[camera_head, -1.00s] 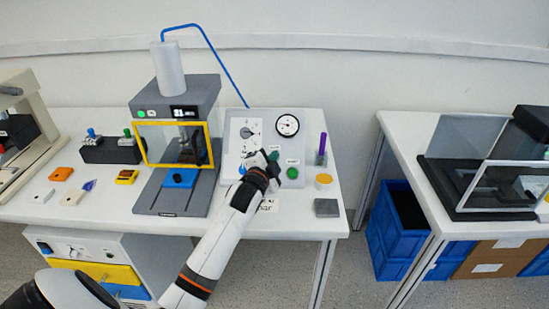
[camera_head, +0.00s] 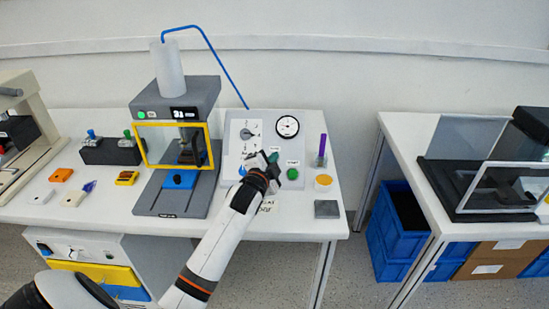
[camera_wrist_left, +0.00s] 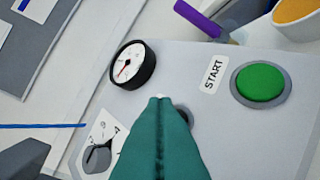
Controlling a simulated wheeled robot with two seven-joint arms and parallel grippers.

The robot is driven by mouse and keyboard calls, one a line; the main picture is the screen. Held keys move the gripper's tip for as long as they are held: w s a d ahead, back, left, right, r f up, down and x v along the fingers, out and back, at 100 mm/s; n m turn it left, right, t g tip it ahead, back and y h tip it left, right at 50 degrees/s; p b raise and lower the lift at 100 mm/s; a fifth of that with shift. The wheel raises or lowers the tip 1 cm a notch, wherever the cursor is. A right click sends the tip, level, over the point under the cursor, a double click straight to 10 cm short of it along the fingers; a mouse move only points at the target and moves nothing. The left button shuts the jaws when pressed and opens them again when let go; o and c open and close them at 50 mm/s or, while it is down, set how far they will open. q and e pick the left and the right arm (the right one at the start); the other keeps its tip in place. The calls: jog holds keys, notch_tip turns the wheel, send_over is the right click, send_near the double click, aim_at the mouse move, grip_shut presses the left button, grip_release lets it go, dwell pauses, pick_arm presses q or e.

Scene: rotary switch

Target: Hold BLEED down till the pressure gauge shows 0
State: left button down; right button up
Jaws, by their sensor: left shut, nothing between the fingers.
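My left gripper (camera_head: 276,164) is over the grey control panel (camera_head: 236,165), with its fingers shut and empty. In the left wrist view the teal fingers (camera_wrist_left: 158,102) point at the panel and cover most of a dark round button or collar (camera_wrist_left: 184,114). I cannot tell whether they touch it. The BLEED lettering cannot be read. The round pressure gauge (camera_head: 288,126) is at the panel's top right. It also shows in the left wrist view (camera_wrist_left: 133,65), with a red needle towards the lower left; its numbers are too small to read. My right gripper is not in view.
The green START button (camera_head: 293,174) is close to the gripper's right. A selector knob (camera_head: 247,134) is left of the gauge. A purple stick (camera_head: 322,146) and an orange-topped cup (camera_head: 323,182) stand to the right. The press (camera_head: 176,122) with yellow guard is left.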

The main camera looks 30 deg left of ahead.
pick_arm(q)
jog(key=shift+f, duration=0.1)
dwell(0.7)
jog(key=shift+w+a+f, duration=0.15)
jog(key=shift+w+f, duration=0.1)
jog(key=shift+w+a+f, duration=0.1)
jog(key=shift+w+f, duration=0.1)
jog(key=shift+f, duration=0.15)
dwell(2.0)
jog(key=shift+r, duration=0.1)
dwell(1.2)
jog(key=shift+s+d+r+p, duration=0.25)
jog(key=shift+s+r+p, duration=0.25)
jog(key=shift+p, duration=0.3)
jog(key=shift+r, duration=0.15)
jog(key=shift+s+d+r+p, duration=0.2)
jog(key=shift+r+p, duration=0.3)
jog(key=shift+p, duration=0.25)
jog(key=r+p, duration=0.1)
jog(key=s+d+p, duration=0.1)
jog(key=s+r+p, duration=0.1)
jog(key=shift+s+d+r+p, duration=0.15)
jog(key=shift+r+p, duration=0.2)
